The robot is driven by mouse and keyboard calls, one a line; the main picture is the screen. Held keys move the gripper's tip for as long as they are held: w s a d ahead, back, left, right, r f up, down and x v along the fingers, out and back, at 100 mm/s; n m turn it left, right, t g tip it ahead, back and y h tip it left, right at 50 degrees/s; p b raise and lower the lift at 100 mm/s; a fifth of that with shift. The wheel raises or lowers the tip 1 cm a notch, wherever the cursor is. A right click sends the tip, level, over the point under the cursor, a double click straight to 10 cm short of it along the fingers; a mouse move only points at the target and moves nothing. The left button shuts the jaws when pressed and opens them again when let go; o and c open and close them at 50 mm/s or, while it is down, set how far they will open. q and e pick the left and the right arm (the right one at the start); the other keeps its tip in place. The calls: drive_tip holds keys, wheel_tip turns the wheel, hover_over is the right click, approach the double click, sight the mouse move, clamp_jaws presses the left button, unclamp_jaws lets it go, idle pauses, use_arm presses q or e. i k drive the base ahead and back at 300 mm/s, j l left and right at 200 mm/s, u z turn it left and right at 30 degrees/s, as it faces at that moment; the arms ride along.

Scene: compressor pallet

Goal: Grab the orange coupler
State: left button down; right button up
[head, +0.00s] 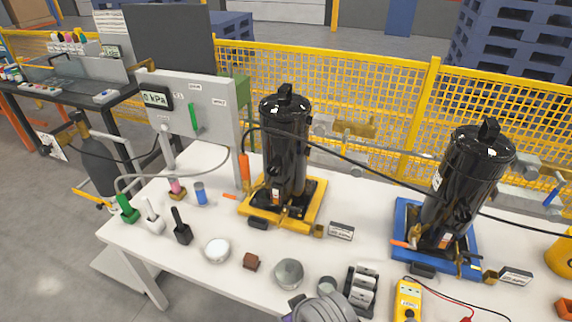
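A slim orange cylinder (244,166), which looks like the orange coupler, stands upright beside the right edge of the grey gauge panel (205,112). A black hose runs from its top over the near black compressor (285,150). Smaller orange tips show low by the yellow base (262,217) and by the second compressor (468,185) on its blue base (403,215). I cannot tell whether they are couplers.
The white table (190,255) holds green, white and black hand tools, a white round dish (217,250), a brown block (251,262) and a metal cup (289,273). Yellow mesh fencing (400,110) stands behind.

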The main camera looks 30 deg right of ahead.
sight(244, 160)
drive_tip(key=z, duration=0.65)
drive_tip(key=i+l+z, duration=0.1)
drive_tip(key=i+z, duration=0.25)
drive_tip(key=i, duration=0.6)
